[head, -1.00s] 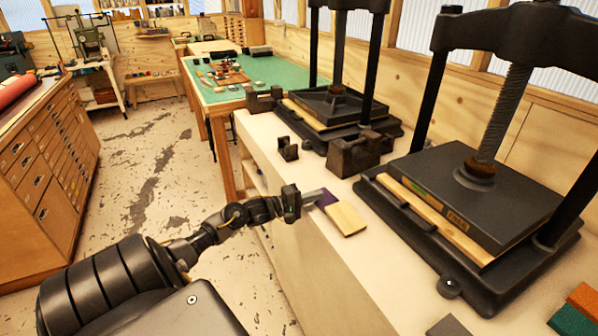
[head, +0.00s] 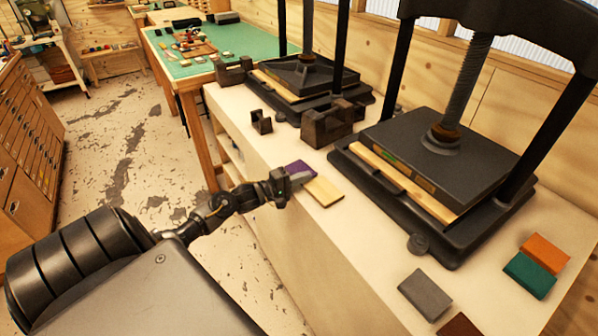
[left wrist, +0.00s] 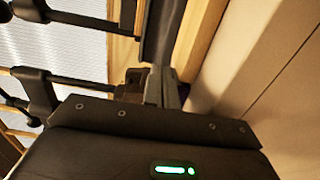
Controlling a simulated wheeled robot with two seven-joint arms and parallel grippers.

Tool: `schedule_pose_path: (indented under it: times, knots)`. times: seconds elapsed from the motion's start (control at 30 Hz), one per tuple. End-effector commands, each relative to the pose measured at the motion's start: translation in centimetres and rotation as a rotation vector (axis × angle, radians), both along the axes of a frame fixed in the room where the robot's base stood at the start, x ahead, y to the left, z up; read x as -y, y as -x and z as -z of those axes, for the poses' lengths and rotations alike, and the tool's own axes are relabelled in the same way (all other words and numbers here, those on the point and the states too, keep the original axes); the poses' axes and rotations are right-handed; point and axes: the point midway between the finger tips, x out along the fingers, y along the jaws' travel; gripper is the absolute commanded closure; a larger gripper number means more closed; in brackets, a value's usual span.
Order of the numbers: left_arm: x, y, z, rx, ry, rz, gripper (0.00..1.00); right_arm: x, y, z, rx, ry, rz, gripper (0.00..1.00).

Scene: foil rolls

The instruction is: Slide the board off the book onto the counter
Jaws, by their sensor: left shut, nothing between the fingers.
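The light wooden board (head: 325,191) lies near the counter's front edge. The purple book (head: 299,168) shows just behind it, partly covered; how much of the board rests on the book I cannot tell. My left gripper (head: 301,178) is shut and empty, its fingertips at the near side of the book beside the board's left end. Whether they touch either is unclear. My right gripper is not in view.
A black screw press (head: 440,165) stands right of the board, and another (head: 305,75) behind. Dark metal blocks (head: 328,125) stand beyond the book. Grey (head: 426,293), green (head: 530,275) and orange (head: 545,252) pieces lie at the right. The pale counter (head: 365,235) is bare in front of the board.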

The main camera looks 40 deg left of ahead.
Motion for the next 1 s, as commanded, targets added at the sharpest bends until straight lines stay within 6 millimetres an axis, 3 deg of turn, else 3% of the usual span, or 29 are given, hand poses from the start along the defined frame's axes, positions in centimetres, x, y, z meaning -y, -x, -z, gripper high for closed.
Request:
schedule_pose_path:
  times: [0.03,0.43,0.57,0.7,1.0]
  knots:
    - [0.4,0.0,-0.5,-0.001,0.004,-0.001,1.0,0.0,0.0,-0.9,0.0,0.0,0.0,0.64]
    - [0.3,0.0,0.0,0.0,-0.001,-0.001,1.0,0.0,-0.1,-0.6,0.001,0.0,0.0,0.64]
    - [-0.9,-0.2,0.0,0.0,-0.002,0.0,1.0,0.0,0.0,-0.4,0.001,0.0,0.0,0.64]
    - [-3.5,-0.7,0.1,0.001,-0.002,0.004,1.0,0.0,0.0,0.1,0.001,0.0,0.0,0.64]
    - [-5.4,6.0,0.2,-0.002,-0.001,0.008,1.0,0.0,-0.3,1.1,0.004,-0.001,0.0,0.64]
